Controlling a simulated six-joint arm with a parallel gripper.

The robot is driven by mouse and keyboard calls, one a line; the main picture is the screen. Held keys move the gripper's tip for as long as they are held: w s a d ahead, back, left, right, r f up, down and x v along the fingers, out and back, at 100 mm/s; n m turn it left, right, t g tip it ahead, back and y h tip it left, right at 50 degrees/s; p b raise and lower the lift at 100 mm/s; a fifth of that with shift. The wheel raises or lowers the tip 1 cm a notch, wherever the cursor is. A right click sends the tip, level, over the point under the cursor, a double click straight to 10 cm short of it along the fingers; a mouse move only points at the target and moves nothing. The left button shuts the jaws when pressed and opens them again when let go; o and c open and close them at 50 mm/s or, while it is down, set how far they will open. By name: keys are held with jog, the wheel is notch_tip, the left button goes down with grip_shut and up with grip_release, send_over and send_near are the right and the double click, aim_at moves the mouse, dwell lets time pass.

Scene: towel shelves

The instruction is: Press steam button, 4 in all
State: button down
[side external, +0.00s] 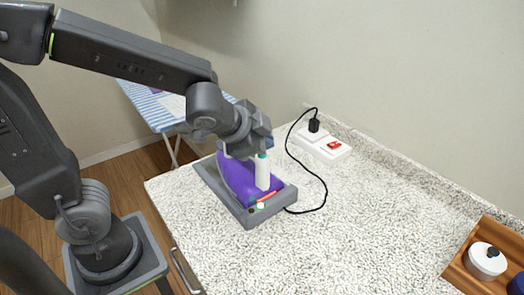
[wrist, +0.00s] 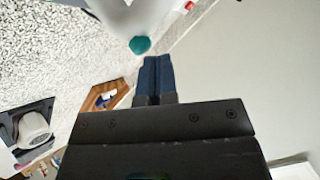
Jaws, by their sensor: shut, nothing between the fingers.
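A purple iron (side external: 232,179) rests on a grey tray (side external: 283,197) on the speckled counter. A white upright part (side external: 262,175) with a teal top (side external: 262,155) stands at the iron. In the wrist view a teal button (wrist: 139,45) sits on a white body (wrist: 118,14), just beyond my fingertips. My gripper (wrist: 157,58) is shut and empty, its dark blue fingers together. The teal button is just left of and beyond the tips; I cannot tell whether they touch. In the side view my gripper is above the iron, and its fingertips are hard to make out.
A white power strip (side external: 320,148) with a red switch (side external: 334,145) and a black plug (side external: 314,126) lies by the wall. A black cord (side external: 325,188) loops towards the tray. A wooden tray (side external: 468,262) with a white lidded pot (side external: 487,263) is at right. The counter between is clear.

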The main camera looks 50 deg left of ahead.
jog(key=shift+f, duration=0.35)
jog(key=shift+r, duration=0.15)
dwell(0.4)
jog(key=shift+r, duration=0.8)
jog(key=shift+r, duration=2.55)
dwell(0.5)
notch_tip(320, 180, up, 4)
jog(key=shift+f, duration=0.1)
jog(key=shift+f, duration=0.15)
